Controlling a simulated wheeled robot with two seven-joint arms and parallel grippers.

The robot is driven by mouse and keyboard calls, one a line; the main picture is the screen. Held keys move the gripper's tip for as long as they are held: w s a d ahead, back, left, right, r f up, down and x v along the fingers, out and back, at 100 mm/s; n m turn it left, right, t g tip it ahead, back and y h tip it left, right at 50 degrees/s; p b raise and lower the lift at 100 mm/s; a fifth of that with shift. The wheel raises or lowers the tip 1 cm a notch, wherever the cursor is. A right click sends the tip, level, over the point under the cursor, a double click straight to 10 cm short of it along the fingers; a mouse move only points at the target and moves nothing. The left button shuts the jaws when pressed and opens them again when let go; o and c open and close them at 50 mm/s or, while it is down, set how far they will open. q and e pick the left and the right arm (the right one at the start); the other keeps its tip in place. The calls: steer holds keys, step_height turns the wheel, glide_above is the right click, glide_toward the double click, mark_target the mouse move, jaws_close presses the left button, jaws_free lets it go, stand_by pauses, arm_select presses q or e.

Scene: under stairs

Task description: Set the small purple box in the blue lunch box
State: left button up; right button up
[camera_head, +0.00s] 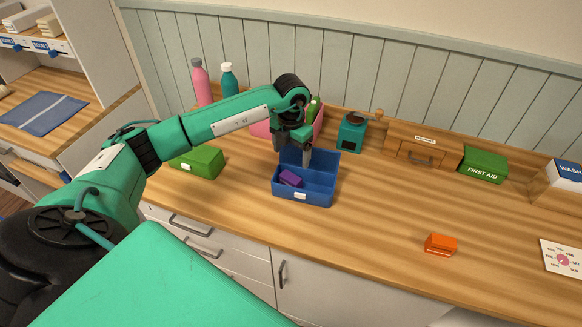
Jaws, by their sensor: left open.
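The small purple box (290,178) lies tilted inside the open blue lunch box (318,197), in its left part. My left gripper (293,150) points down over the back left of the lunch box. It is open and apart from the purple box, which sits below it. The fingers are small and dark in this view. My right gripper is out of view.
A green box (197,161) stands left of the lunch box, and a pink container (267,128) behind it. A teal grinder (351,134), wooden box (420,147) and first aid box (484,165) line the back. An orange box (440,244) sits front right. The counter between is clear.

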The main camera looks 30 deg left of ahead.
arm_select(q)
step_height(320, 180, up, 7)
steer(key=b, duration=0.2)
steer(key=shift+f, duration=0.15)
stand_by(0.3)
